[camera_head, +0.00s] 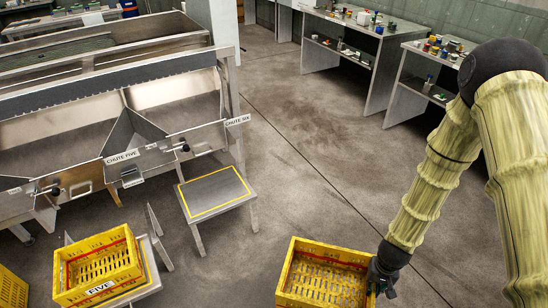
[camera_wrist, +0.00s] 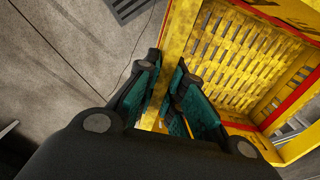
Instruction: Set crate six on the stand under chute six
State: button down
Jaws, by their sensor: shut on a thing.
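My gripper (camera_head: 384,276) is shut on the right wall of a yellow crate (camera_head: 325,277) at the bottom middle of the head view. In the wrist view my gripper (camera_wrist: 168,95) has its dark green fingers on both sides of the crate's wall (camera_wrist: 165,50). The crate looks empty, with a slatted floor and a red stripe inside; no label on it shows. The stand (camera_head: 214,191) under the CHUTE SIX label (camera_head: 237,121) is bare, with a yellow outline on its top. It lies left of and beyond the crate.
A yellow crate labelled FIVE (camera_head: 99,267) sits on a stand below chute five, left of the held crate. Another yellow crate (camera_head: 12,290) shows at the bottom left. The metal sizer (camera_head: 160,95) stands behind the stands. Workbenches (camera_head: 370,50) line the back right. Open floor (camera_head: 300,150) lies between.

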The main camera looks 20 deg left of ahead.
aim_at(213, 190)
jog(key=u, duration=0.65)
jog(key=i, duration=0.6)
jog(key=u, duration=0.6)
